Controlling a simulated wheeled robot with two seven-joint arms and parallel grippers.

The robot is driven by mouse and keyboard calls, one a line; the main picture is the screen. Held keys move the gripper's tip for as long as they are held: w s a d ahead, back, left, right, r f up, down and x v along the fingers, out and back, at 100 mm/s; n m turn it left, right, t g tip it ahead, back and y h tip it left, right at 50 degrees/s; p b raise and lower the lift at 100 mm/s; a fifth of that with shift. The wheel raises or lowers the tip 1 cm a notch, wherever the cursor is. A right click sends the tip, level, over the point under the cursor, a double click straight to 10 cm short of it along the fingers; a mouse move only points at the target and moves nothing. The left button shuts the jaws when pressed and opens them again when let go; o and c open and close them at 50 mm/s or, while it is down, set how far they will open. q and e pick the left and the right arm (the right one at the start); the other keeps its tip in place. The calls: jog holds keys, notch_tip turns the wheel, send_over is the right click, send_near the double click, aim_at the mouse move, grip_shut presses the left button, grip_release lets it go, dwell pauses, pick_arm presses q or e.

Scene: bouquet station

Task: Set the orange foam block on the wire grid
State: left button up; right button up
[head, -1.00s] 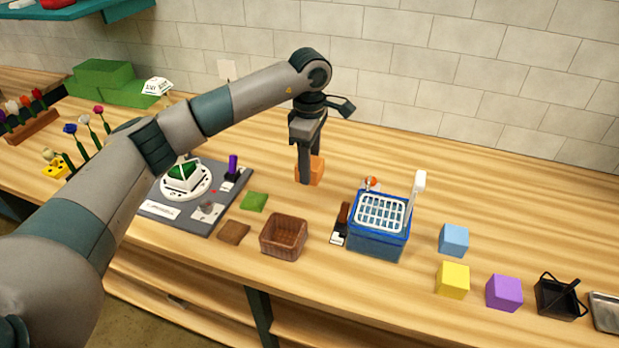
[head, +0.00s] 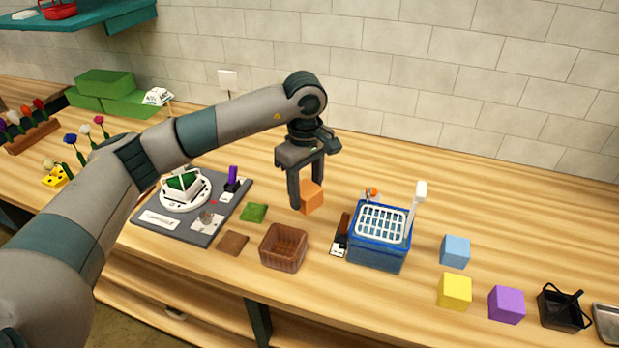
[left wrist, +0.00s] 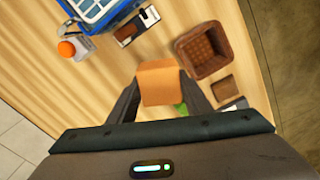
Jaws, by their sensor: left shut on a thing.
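The orange foam block (head: 313,197) is between the fingers of my left gripper (head: 306,190), behind the brown basket in the head view. My left gripper is shut on it and points down. In the left wrist view the block (left wrist: 160,84) sits between the two dark fingertips (left wrist: 160,92). I cannot tell if the block touches the table. The white wire grid (head: 381,222) lies on top of the blue bin (head: 378,255), to the right of the block, and nothing rests on the grid. My right gripper is not in view.
A white-headed brush or handle (head: 416,205) stands up at the bin's right side. The brown basket (head: 284,246) is left of the bin. Blue (head: 455,251), yellow (head: 454,291) and purple (head: 506,304) blocks lie right. The table behind the bin is mostly clear.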

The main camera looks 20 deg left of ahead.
pick_arm(q)
jog(key=s+f+m, duration=0.1)
jog(key=s+m, duration=1.1)
jog(key=s, duration=0.4)
jog(key=shift+s+f+m+b, duration=0.3)
jog(key=shift+f+m+b, duration=0.05)
jog(key=shift+m, duration=0.05)
jog(key=shift+d, duration=0.1)
